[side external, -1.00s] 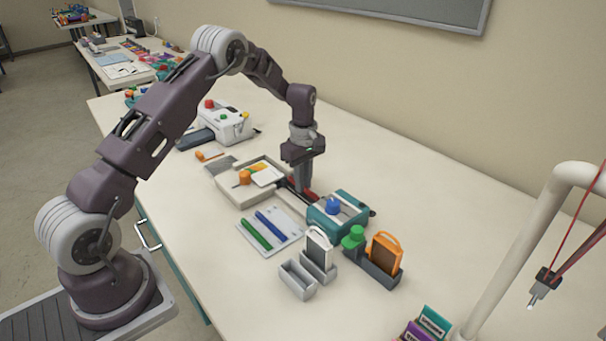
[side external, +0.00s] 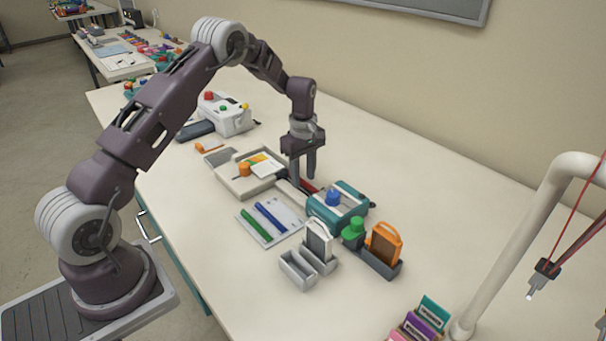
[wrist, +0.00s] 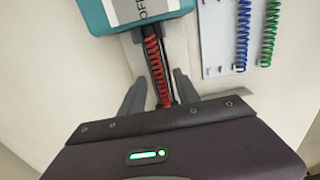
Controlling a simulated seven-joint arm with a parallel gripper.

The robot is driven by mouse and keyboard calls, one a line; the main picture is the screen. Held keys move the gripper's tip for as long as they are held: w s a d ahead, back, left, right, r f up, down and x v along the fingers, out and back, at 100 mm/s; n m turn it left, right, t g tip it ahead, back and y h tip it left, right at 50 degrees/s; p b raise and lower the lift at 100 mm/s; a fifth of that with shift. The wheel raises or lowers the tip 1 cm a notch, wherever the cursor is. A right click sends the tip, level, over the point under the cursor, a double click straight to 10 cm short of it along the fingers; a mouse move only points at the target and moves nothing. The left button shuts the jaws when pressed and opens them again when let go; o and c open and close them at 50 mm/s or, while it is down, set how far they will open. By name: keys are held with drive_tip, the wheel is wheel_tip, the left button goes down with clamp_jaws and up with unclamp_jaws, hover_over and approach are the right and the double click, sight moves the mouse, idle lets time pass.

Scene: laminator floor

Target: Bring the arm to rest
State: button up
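My gripper (side external: 303,177) is open over the table, its two fingers pointing down with a clear gap between them. In the wrist view, the fingers (wrist: 158,90) stand apart on either side of a red coil (wrist: 155,65). The coil lies in a dark narrow holder, and I see no finger touching it. In the side view, the red coil (side external: 309,187) shows just below the fingers, partly hidden, beside a teal machine (side external: 350,206) with a blue knob. The teal machine also shows in the wrist view (wrist: 98,18), with a label reading "OFF".
A white board (side external: 285,217) with a green and a blue coil lies in front. A cream tray (side external: 235,190) with an orange item is at left. Grey holders (side external: 297,270), a green bottle (side external: 353,232) and an orange-framed item (side external: 385,245) stand nearer.

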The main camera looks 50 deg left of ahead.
wheel_tip(320, 180, up, 7)
drive_tip(key=shift+f, duration=0.1)
drive_tip(key=s+d+r+m+t, duration=0.1)
drive_tip(key=s+d+r+m, duration=0.35)
drive_tip(key=r, duration=0.45)
drive_tip(key=s+d+r+m+t, duration=0.1)
drive_tip(key=s+d+r+m, duration=0.2)
drive_tip(key=s+d+r, duration=0.45)
drive_tip(key=s+d+r+m+t, duration=0.1)
drive_tip(key=s+m, duration=0.4)
drive_tip(key=s, duration=0.6)
drive_tip(key=s+d+r+m+t, duration=0.1)
drive_tip(key=s+m, duration=0.4)
drive_tip(key=s, duration=0.6)
drive_tip(key=shift+d+r+t, duration=0.2)
drive_tip(key=shift+d+t, duration=0.6)
drive_tip(key=shift+d, duration=0.3)
drive_tip(key=shift+w+m, duration=0.1)
drive_tip(key=shift+m, duration=0.15)
